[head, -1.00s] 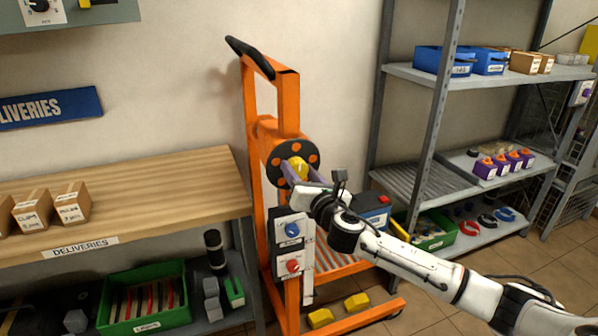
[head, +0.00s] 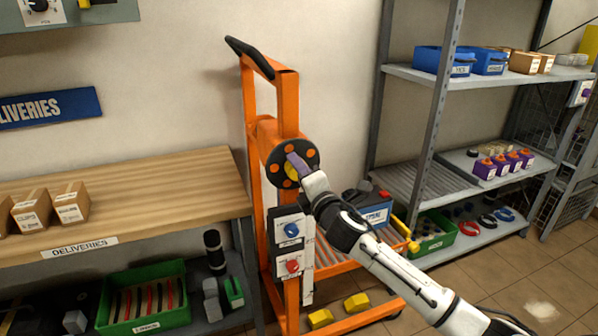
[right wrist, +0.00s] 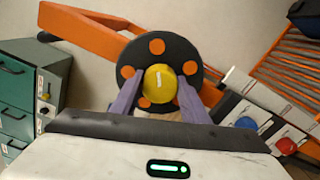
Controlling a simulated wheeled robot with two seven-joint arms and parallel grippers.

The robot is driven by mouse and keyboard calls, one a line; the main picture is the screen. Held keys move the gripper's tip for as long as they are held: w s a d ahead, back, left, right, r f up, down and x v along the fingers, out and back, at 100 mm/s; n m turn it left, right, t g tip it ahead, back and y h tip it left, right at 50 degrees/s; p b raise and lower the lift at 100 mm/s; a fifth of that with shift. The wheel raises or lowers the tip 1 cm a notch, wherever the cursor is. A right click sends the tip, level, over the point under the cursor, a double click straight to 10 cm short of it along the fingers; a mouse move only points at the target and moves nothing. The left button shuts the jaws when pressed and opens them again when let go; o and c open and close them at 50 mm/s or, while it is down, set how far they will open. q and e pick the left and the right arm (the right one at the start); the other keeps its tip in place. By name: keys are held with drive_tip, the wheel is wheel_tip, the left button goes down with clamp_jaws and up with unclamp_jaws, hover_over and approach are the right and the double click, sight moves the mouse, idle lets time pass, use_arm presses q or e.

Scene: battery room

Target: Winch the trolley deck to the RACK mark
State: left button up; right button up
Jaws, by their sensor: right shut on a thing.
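The orange trolley (head: 288,102) stands against the wall. Its black winch wheel with orange dots (head: 312,155) faces me and has a yellow hub knob (head: 291,171). My right gripper (head: 297,165) is at the wheel. In the right wrist view its purple fingers (right wrist: 155,95) are shut on the yellow knob (right wrist: 160,84), one on each side. The trolley deck (head: 338,258) is low down, partly hidden by my arm, with a blue-labelled battery (head: 375,215) above it. A RACK mark cannot be made out. My left gripper is not in view.
A control panel with blue and red knobs (head: 291,240) is on the trolley post. A wooden deliveries bench (head: 150,185) stands at left, and a grey shelf rack (head: 440,110) at right. Yellow chocks (head: 320,318) lie by the trolley's foot.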

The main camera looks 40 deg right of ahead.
drive_tip(key=m, duration=0.7)
drive_tip(key=shift+f+m, duration=0.15)
drive_tip(key=shift+m, duration=0.15)
drive_tip(key=m, duration=0.3)
drive_tip(key=shift+m, duration=0.3)
drive_tip(key=m, duration=0.3)
drive_tip(key=shift+a+m, duration=0.1)
drive_tip(key=shift+m, duration=0.2)
drive_tip(key=m, duration=0.3)
drive_tip(key=shift+m, duration=0.3)
drive_tip(key=m, duration=0.3)
drive_tip(key=shift+f+m, duration=0.1)
drive_tip(key=shift+m, duration=0.3)
drive_tip(key=m, duration=0.5)
drive_tip(key=shift+a+m, duration=0.1)
drive_tip(key=shift+m, duration=0.3)
drive_tip(key=o, duration=1.1)
drive_tip(key=shift+c, duration=0.2)
